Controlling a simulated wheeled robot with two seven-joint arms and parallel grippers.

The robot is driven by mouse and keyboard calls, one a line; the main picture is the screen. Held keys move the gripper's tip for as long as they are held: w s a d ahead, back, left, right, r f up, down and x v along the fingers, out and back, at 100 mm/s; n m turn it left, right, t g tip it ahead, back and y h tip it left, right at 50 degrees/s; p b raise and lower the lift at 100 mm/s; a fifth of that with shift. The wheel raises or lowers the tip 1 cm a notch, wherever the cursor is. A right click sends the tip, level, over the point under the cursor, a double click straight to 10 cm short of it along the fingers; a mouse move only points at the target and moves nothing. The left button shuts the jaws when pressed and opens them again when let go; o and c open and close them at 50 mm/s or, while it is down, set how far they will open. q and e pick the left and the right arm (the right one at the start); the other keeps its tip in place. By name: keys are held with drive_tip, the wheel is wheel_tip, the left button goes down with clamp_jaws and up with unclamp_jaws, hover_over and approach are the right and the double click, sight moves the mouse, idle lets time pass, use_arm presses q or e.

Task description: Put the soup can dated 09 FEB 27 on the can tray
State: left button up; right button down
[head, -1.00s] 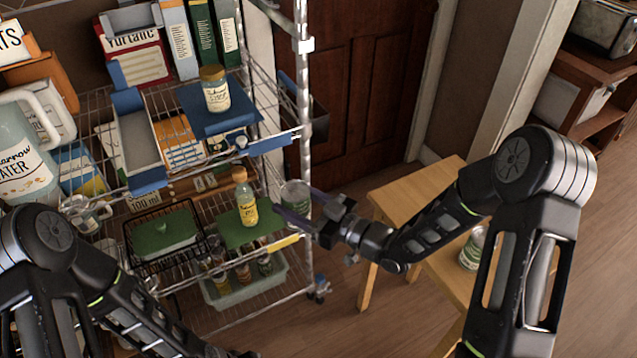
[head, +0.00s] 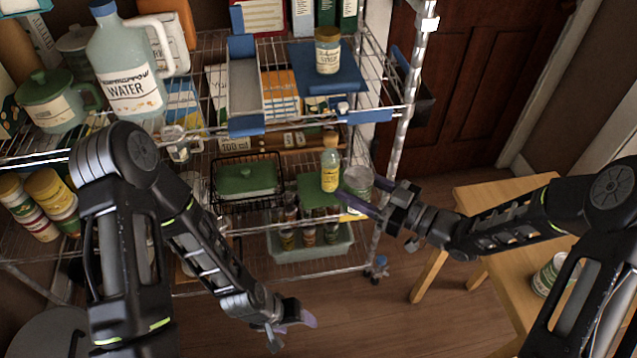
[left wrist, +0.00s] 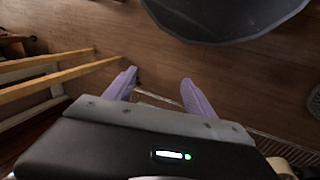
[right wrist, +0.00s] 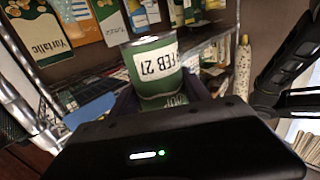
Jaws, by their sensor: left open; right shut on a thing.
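My right gripper (head: 362,201) is shut on a green and white soup can (head: 358,184), at the right end of the rack's middle shelf. In the right wrist view the can (right wrist: 154,68) shows an upside-down date label with FEB and a two-digit year starting with 2; the day is hidden and the last digit unclear. Another can (head: 552,274) stands on the wooden table at right. Several cans (head: 50,200) are stacked on the shelf at far left. I cannot tell which surface is the can tray. My left gripper (head: 292,322) is open and empty, low over the floor.
A bottle (head: 330,170) stands on a green board (head: 312,188) beside the held can. A black wire basket (head: 222,207) is left of it, a bin (head: 285,247) with jars below. A blue board (head: 336,84) holds a jar above. The rack post (head: 398,140) stands close to the right gripper.

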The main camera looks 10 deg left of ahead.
use_arm(q)
drive_tip(key=shift+o, duration=1.4)
drive_tip(key=w+a+r+n, duration=0.1)
drive_tip(key=w+a+n, duration=0.2)
drive_tip(key=w+a, duration=0.1)
drive_tip(key=shift+w+a+n+y, duration=0.3)
drive_tip(key=shift+a+n, duration=0.1)
drive_tip(key=shift+a, duration=0.1)
drive_tip(key=shift+o, duration=0.2)
drive_tip(key=r+n, duration=0.1)
drive_tip(key=w+r+n+h, duration=0.1)
drive_tip(key=n, duration=0.1)
drive_tip(key=r+n+h, duration=0.1)
drive_tip(key=n, duration=0.1)
drive_tip(key=shift+w+a+r+g, duration=0.3)
drive_tip(key=shift+w+r, duration=0.05)
drive_tip(key=shift+w, duration=0.05)
drive_tip(key=w+d+r+n+t+h, duration=0.1)
drive_tip(key=w+d+r+n+h, duration=0.1)
drive_tip(key=r, duration=0.7)
drive_tip(key=w+d+r+n+t+h, duration=0.2)
drive_tip(key=w+r+n+h, duration=0.2)
drive_tip(key=r, duration=0.4)
drive_tip(key=w+d+r+n+t+h, duration=0.1)
drive_tip(key=w+r+n+h, duration=0.3)
drive_tip(key=r, duration=0.5)
drive_tip(key=shift+w+d+r+t+h, duration=0.3)
drive_tip(key=shift+w+d+t+h, duration=0.1)
drive_tip(key=shift+w+h, duration=0.45)
